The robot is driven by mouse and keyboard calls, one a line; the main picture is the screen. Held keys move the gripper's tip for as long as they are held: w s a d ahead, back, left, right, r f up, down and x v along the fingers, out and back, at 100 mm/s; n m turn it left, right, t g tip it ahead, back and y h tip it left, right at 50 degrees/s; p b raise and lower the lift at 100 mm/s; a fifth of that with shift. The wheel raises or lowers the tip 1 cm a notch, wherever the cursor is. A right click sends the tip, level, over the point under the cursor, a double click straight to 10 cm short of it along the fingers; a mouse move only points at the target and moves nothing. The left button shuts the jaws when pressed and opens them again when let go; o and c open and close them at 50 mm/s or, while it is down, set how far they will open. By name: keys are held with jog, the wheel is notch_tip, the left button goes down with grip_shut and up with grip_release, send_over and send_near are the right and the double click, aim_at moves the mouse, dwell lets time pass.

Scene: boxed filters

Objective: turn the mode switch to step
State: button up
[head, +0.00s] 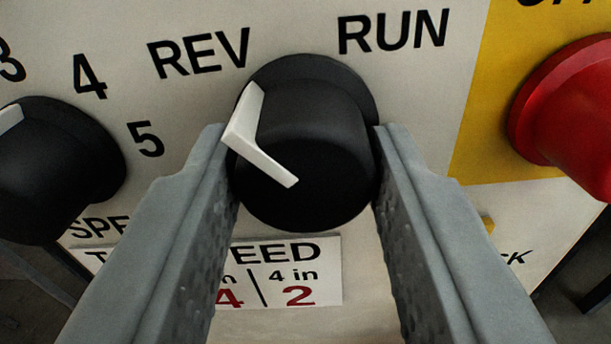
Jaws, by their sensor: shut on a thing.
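The mode switch (320,145) is a round black knob with a white pointer bar in the middle of the head view. Its pointer slants up and left, toward the printed word REV (200,53). The word RUN (393,33) is printed above and to the right of the knob. No STEP label can be read in this view. My gripper (305,150) has one grey finger on each side of the knob and is shut on it. The fingers hide parts of the panel below.
Another black knob (55,165) with the numbers 4 and 5 stands at the left. A red button (570,105) on a yellow patch (490,120) sticks out at the right. A white speed plate (290,272) lies below the switch, partly hidden by the left finger.

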jog(key=m, duration=0.4)
jog(key=shift+m, duration=1.7)
jog(key=o, duration=1)
jog(key=s, duration=1.7)
jog(key=shift+s, duration=0.2)
